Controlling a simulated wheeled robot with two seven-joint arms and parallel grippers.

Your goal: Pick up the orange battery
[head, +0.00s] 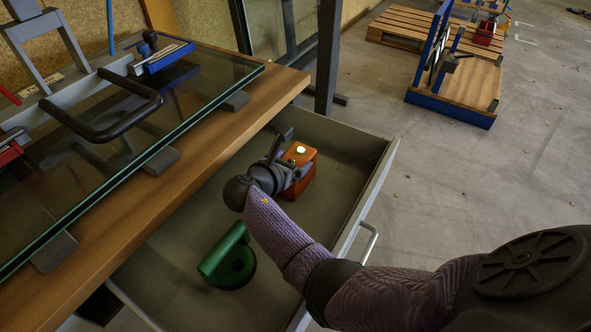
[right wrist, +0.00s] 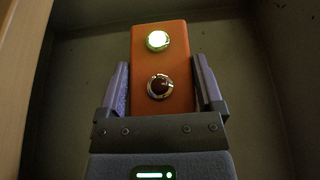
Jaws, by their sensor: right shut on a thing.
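The orange battery (head: 302,167) is a box in the open drawer, near its back end. In the right wrist view the battery (right wrist: 178,70) shows a lit pale green round button and a dark red round one on its face. My right gripper (head: 285,172) reaches down into the drawer at the battery. In the right wrist view the fingers of my right gripper (right wrist: 160,88) lie along both sides of the battery, shut on it. The head view does not clearly show whether the battery is clear of the drawer floor. My left gripper is in neither view.
A green tool with a round dark base (head: 229,257) lies in the drawer (head: 185,265) nearer me. The drawer walls stand close around. The floor on the right is mostly clear.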

